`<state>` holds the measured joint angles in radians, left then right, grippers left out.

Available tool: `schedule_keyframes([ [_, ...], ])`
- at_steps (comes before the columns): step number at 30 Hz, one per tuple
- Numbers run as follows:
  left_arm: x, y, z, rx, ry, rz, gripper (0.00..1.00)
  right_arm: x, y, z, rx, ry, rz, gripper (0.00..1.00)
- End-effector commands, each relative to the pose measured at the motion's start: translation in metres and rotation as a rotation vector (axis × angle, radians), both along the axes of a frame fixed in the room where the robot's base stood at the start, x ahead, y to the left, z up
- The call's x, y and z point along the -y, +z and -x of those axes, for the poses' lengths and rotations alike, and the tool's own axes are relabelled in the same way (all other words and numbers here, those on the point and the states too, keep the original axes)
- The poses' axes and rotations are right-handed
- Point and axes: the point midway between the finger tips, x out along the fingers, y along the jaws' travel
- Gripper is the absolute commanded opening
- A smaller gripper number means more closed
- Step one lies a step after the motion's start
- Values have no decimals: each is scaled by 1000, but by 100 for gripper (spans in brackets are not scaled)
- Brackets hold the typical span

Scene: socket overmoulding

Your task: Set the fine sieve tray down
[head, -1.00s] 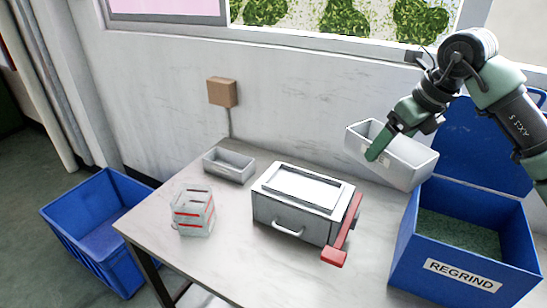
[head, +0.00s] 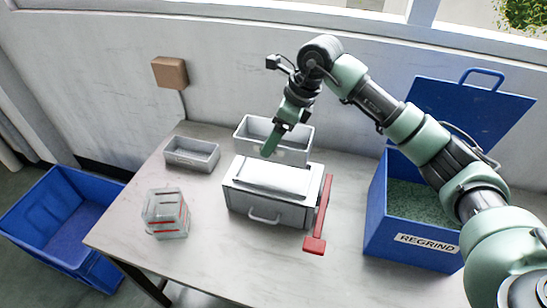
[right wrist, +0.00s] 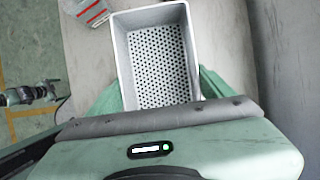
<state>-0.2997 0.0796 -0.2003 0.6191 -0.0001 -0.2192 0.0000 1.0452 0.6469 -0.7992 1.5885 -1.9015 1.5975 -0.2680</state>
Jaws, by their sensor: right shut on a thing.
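The fine sieve tray (head: 305,143) is a pale grey open tray, held behind the white drawer box in the head view. The right wrist view shows its perforated, empty floor (right wrist: 158,65).
The white drawer box (head: 267,195) with a red lever (head: 315,244) stands mid-table. A smaller grey tray (head: 192,155) and a clear block with red stripes (head: 166,213) stand left. The blue REGRIND bin (head: 385,230) is right; another blue bin (head: 60,215) is at left.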

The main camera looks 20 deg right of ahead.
Motion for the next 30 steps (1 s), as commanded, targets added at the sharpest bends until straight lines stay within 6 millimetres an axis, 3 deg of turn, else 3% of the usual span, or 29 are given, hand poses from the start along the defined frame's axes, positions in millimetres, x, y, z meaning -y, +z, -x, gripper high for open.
schedule_keyframes([
  [3, 0, 7, 0, 0, 0, 0, 100, 0, -27, 1, -5, -1, -1, 36],
  [6, 0, 9, 0, 0, 0, 0, 100, 0, -42, 0, -2, -1, 0, 36],
  [14, 0, 12, 0, 0, 0, 0, 100, 0, -62, 0, -2, -1, 0, 36],
  [19, 0, 17, 0, 0, 0, 0, 100, 0, -88, 1, -3, -1, -1, 36],
  [30, 0, 13, -1, 0, 0, 0, 100, 0, -96, 0, 2, -2, -1, 36],
])
